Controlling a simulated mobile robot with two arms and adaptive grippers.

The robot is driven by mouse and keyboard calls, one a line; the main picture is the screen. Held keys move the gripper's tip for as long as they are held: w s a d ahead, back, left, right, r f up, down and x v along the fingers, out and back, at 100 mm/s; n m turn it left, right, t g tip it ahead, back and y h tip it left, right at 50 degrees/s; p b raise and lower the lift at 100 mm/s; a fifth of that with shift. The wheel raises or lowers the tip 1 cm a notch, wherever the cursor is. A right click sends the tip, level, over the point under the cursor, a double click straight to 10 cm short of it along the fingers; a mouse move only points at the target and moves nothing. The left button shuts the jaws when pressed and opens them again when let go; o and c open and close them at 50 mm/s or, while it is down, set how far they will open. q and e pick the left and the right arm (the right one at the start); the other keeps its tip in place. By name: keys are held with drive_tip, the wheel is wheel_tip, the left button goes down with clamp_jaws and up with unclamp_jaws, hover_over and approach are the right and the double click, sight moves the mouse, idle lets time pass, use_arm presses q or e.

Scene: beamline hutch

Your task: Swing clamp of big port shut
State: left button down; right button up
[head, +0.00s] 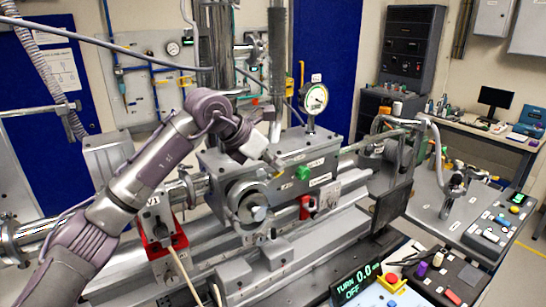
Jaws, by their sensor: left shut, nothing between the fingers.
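A round metal port (248,200) with a thick ring sticks out from the front of the grey box-shaped chamber (215,160). It looks like the big port. Its clamp is too small to tell apart from the ring and the metal around it, so I cannot tell how it stands. My left arm reaches in from the lower left. My left gripper (277,171) is shut and empty, in front of the chamber, above and to the right of the port in the picture. I cannot tell whether it touches anything. My right gripper is not in view.
A green knob (303,173) and a red part (306,207) sit to the right of the port. A dial gauge (314,99) stands on the chamber. A red bracket (160,245) is at lower left. A dark monitor (391,207) and a lit display (357,284) stand at front right.

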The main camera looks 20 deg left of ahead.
sight(277, 173)
use_arm(q)
drive_tip(key=shift+d+f, duration=0.2)
drive_tip(key=shift+f, duration=0.3)
drive_tip(key=shift+d+f, duration=0.1)
drive_tip(key=shift+w+f+g+y+b, duration=0.2)
drive_tip(key=shift+f+g, duration=0.1)
drive_tip(key=shift+f, duration=0.25)
drive_tip(key=shift+w+f+g+y+b, duration=0.1)
drive_tip(key=shift+f+g+y+b, duration=0.15)
drive_tip(key=shift+f, duration=0.25)
drive_tip(key=shift+x, duration=1.05)
drive_tip(key=shift+f+b, duration=0.65)
drive_tip(key=shift+b, duration=0.1)
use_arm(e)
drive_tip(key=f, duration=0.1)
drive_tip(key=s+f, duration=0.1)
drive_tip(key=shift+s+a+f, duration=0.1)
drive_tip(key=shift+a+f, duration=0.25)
use_arm(q)
drive_tip(key=shift+s, duration=0.1)
drive_tip(key=shift+f, duration=0.2)
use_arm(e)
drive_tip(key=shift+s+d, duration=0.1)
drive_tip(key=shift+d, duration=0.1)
